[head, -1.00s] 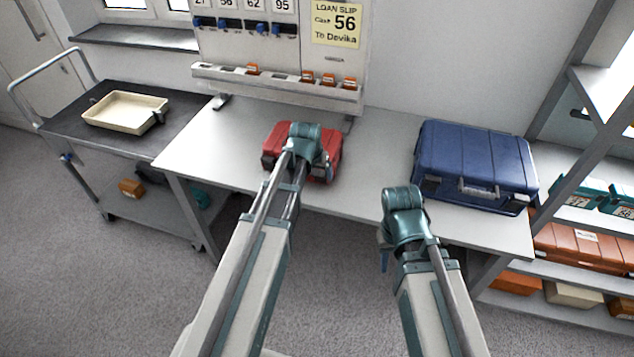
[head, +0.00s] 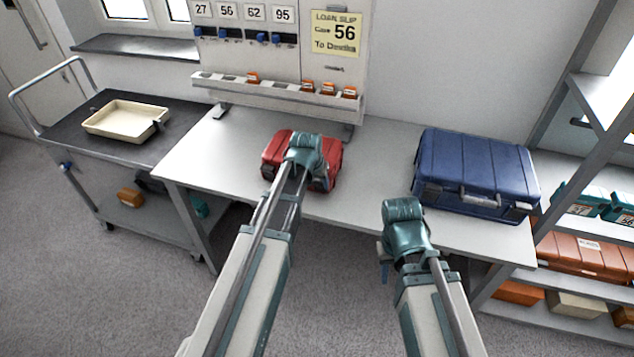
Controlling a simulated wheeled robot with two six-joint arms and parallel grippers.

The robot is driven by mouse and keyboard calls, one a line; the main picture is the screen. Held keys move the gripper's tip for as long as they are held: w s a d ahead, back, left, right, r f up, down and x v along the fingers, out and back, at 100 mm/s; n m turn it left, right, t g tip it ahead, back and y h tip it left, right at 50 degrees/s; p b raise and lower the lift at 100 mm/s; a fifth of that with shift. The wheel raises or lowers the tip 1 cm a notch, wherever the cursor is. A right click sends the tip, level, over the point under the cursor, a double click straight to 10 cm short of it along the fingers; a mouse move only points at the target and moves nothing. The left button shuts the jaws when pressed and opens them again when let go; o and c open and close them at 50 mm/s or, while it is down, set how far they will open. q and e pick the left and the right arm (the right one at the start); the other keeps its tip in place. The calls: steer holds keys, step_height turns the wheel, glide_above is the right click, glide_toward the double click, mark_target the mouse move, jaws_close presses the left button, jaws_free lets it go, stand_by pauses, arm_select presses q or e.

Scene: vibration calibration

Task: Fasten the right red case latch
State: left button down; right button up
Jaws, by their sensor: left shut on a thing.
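The red case (head: 275,153) lies closed-looking on the grey table, left of its middle. My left gripper (head: 324,182) is at the right part of the case's front side, shut on what appears to be the right latch. My own wrist covers the middle of the case, so the latch and the fingertips are mostly hidden, and I cannot tell the latch's position. My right gripper (head: 385,262) hangs in front of the table's front edge, apart from the case. Its fingers are mostly hidden behind its wrist.
A blue case (head: 475,168) stands on the right of the table (head: 375,160). A board with a loan slip (head: 335,34) and a rack of orange pieces stands behind. A trolley with a cream tray (head: 125,119) is left, shelves with cases right. The table between the cases is clear.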

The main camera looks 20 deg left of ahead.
arm_select(q)
steer(key=shift+w+r+g+p, duration=0.45)
steer(key=shift+w+g+p, duration=0.25)
steer(key=shift+g+p, duration=0.1)
steer(key=shift+w+g+p, duration=0.3)
steer(key=shift+w+g, duration=0.1)
steer(key=shift+g, duration=1.5)
steer(key=shift+s, duration=0.15)
steer(key=shift+c, duration=1.3)
jaws_free()
step_height(320, 180, up, 14)
steer(key=w+p, duration=0.1)
steer(key=p, duration=1.2)
steer(key=shift+w+f+p, duration=0.15)
steer(key=shift+p, duration=0.25)
